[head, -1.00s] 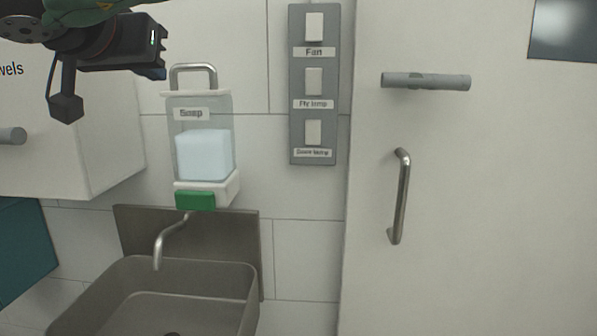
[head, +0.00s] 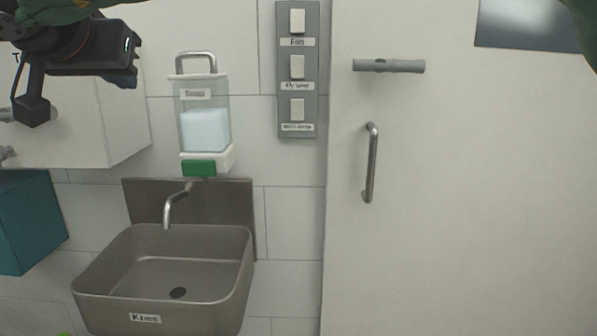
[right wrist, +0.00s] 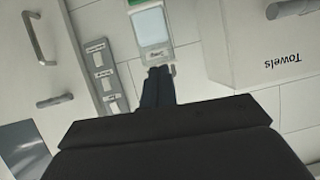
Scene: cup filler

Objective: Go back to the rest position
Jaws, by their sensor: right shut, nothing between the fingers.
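My right gripper (head: 130,80) shows at the upper left of the head view, in front of the white towel cabinet and to the left of the soap dispenser (head: 205,128). Its dark fingers are together with nothing between them. They also show in the right wrist view (right wrist: 158,76), pointing toward the wall with the soap dispenser, with no visible contact. That view is upside down. My left gripper is not in view. A green piece at the top right corner of the head view is too cut off to tell.
A grey sink (head: 170,312) labelled "Knee" stands below the dispenser, with a tap (head: 170,207). A switch panel (head: 297,122) is right of the dispenser. A pale door (head: 460,220) with handles fills the right. The towel cabinet (head: 80,140) and a teal box (head: 30,222) are left.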

